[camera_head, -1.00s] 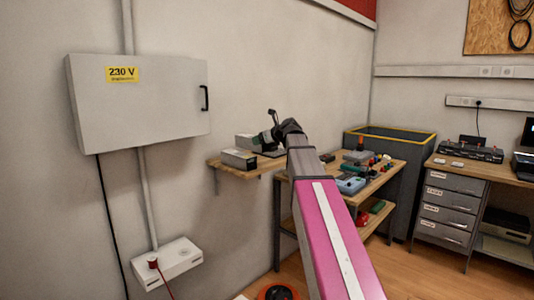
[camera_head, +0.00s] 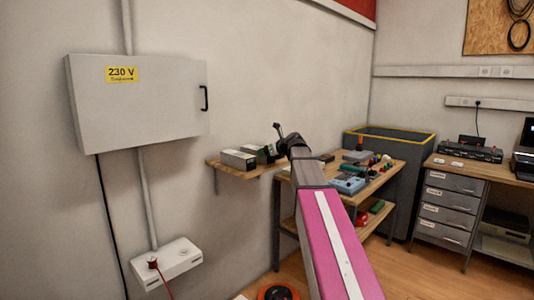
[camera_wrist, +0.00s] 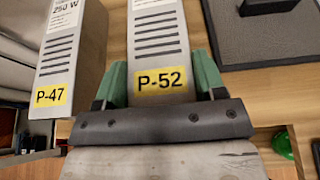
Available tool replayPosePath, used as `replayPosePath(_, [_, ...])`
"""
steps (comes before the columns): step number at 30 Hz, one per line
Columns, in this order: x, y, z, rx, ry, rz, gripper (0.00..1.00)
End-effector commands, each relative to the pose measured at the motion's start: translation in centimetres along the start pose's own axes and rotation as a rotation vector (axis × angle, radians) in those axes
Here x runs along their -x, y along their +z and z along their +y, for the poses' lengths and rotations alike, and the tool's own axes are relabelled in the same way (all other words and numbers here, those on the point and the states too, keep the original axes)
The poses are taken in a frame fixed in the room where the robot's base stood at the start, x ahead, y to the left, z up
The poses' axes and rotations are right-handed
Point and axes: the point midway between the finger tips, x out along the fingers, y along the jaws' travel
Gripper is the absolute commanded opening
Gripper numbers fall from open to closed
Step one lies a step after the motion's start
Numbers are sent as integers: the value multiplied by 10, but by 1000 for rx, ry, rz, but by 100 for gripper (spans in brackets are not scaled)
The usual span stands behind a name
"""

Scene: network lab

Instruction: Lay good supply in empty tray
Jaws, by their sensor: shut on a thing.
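In the wrist view, my gripper (camera_wrist: 161,84) has its green fingers on both sides of a grey power supply labelled P-52 (camera_wrist: 157,40) and is shut on it. A second grey supply, P-47 (camera_wrist: 70,45), stands just left of it, apart from it. In the head view, my gripper (camera_head: 267,152) is at the wall shelf (camera_head: 228,169). The P-47 supply (camera_head: 238,160) sits near the shelf's left end; P-52 is partly hidden behind it and my gripper. I cannot tell whether P-52 touches the shelf.
A dark grey flat panel with a raised edge (camera_wrist: 285,35) lies right of P-52 in the wrist view. A workbench (camera_head: 375,180) with several tools and devices stands right of the shelf. A grey bin (camera_head: 405,150) with a yellow rim is behind it.

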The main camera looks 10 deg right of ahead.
Motion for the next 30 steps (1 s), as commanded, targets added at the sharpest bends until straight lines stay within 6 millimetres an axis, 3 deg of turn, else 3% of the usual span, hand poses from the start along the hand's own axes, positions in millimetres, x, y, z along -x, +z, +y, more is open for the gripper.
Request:
replayPosePath(5, [0, 0, 0, -2, -1, -3, 0])
replayPosePath(6, [-1, -2, 0, 0, 0, 0, 67])
replayPosePath(8, [-1, -2, 0, 0, 0, 0, 86])
replayPosePath(20, [4, 0, 0, 0, -1, 0, 89])
replayPosePath(30, [65, -1, 1, -1, -2, -1, 89])
